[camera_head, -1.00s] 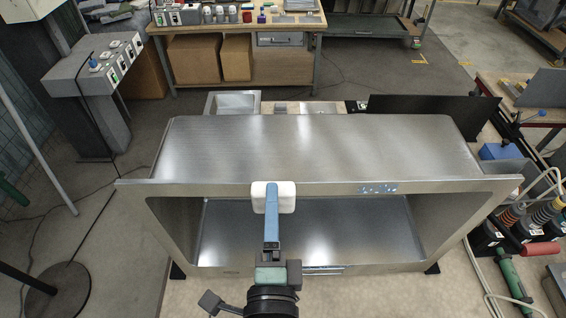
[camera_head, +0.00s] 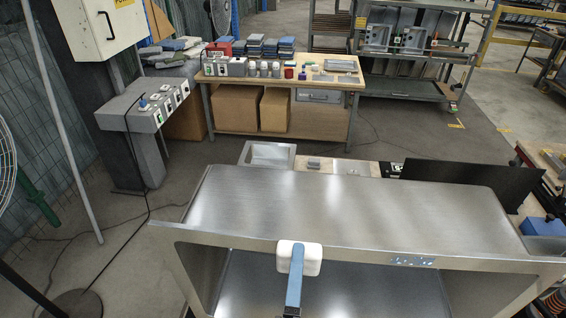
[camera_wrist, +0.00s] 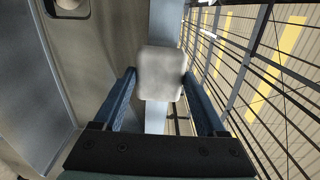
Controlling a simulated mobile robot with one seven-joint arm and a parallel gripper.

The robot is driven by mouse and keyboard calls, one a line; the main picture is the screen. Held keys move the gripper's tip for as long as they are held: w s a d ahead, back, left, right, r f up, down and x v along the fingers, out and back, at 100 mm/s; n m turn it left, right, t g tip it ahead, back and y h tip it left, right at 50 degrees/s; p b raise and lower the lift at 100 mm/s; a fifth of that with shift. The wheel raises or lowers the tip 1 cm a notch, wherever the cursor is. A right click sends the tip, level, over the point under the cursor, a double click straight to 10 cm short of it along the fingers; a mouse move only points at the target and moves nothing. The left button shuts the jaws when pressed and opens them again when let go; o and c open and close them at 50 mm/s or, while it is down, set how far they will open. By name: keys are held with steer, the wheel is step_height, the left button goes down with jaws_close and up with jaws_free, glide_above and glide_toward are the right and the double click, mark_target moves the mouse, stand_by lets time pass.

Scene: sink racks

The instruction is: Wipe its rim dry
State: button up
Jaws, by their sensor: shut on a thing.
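A large brushed-metal sink-like body (camera_head: 350,212) fills the lower part of the head view, its front rim (camera_head: 200,236) running across. A patch of bluish wet-looking marks (camera_head: 410,261) lies on the rim, right of my gripper. My gripper (camera_head: 297,272) has blue fingers and is shut on a white pad (camera_head: 300,250), which is at the front rim; whether it presses on it I cannot tell. In the wrist view the white pad (camera_wrist: 160,75) sits between the fingertips, over a pale metal strip (camera_wrist: 157,120).
A metal tray (camera_head: 268,155) and a black panel (camera_head: 460,188) stand behind the metal body. A workbench (camera_head: 280,80) with cartons is farther back. A switch box on a pillar (camera_head: 150,105) stands left. Dark wire bars (camera_wrist: 250,70) run along the right of the wrist view.

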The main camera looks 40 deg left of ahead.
steer(key=shift+w+d+b, duration=0.6)
steer(key=shift+w+d, duration=1.55)
steer(key=shift+d, duration=0.8)
steer(key=shift+w+d+b, duration=0.65)
steer(key=shift+w+d, duration=1.55)
steer(key=shift+d, duration=0.7)
steer(key=shift+w+d+b, duration=0.6)
steer(key=shift+w+d, duration=1.55)
steer(key=shift+d, duration=0.8)
steer(key=shift+v, duration=2.95)
steer(key=shift+s+d, duration=0.1)
steer(key=shift+v, duration=1.4)
